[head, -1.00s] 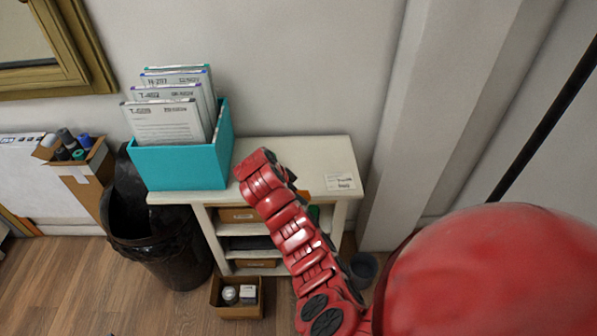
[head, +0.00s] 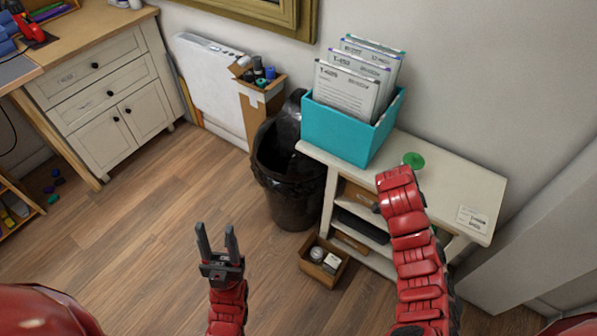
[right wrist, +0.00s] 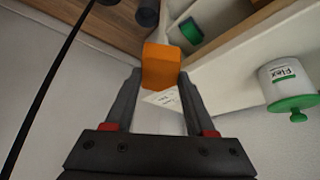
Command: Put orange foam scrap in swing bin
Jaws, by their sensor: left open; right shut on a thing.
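The orange foam scrap (right wrist: 161,66) is a small block held between the fingertips of my right gripper (right wrist: 160,85) in the right wrist view. In the head view my right arm reaches up over the white shelf unit, and its gripper and the scrap are hidden behind the arm. The swing bin (head: 292,205) is black with a liner, standing on the floor left of the shelf unit; its dark lid (head: 289,118) is tilted up at the back. My left gripper (head: 217,228) is open and empty above the floor, left of the bin.
A white shelf unit (head: 440,180) carries a teal file box (head: 340,140) and a green-lidded container (head: 413,160). A small box (head: 322,262) sits on the floor before it. A cardboard box (head: 258,100) stands behind the bin.

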